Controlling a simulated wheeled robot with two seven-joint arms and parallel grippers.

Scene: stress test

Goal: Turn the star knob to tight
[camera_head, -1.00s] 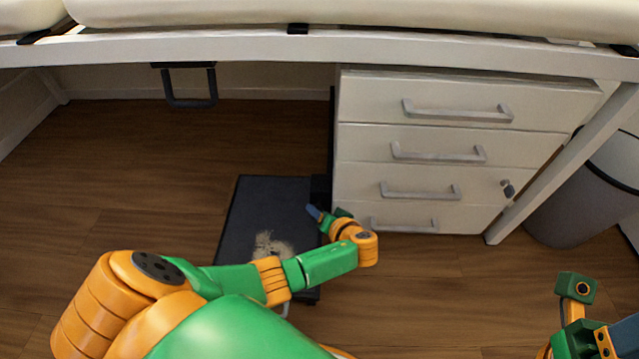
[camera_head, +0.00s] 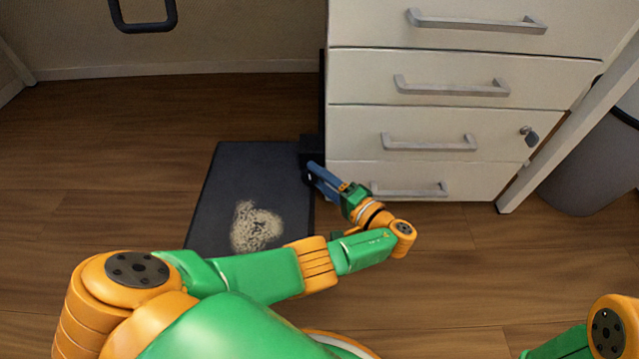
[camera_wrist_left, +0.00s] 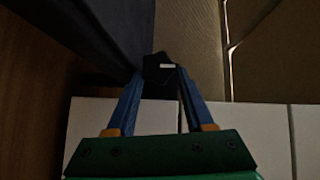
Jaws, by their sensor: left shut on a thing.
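The star knob (camera_wrist_left: 160,62) is a small black knob with a short white mark, seen in the left wrist view between the blue fingertips of my left gripper (camera_wrist_left: 160,75). The gripper is shut on it. In the head view my left gripper (camera_head: 316,176) reaches to the dark upright part at the right edge of the dark panel, close beside the drawer cabinet. There the fingers hide the knob. The knob's lobes are too dark to make out. Only part of my right arm shows at the lower right of the head view; its gripper is out of view.
A white drawer cabinet (camera_head: 430,122) with metal handles stands just right of the left gripper. A dark flat panel (camera_head: 218,185) with a pale patch lies on the wooden floor. A grey bin (camera_head: 590,170) stands at the right. The floor to the left is open.

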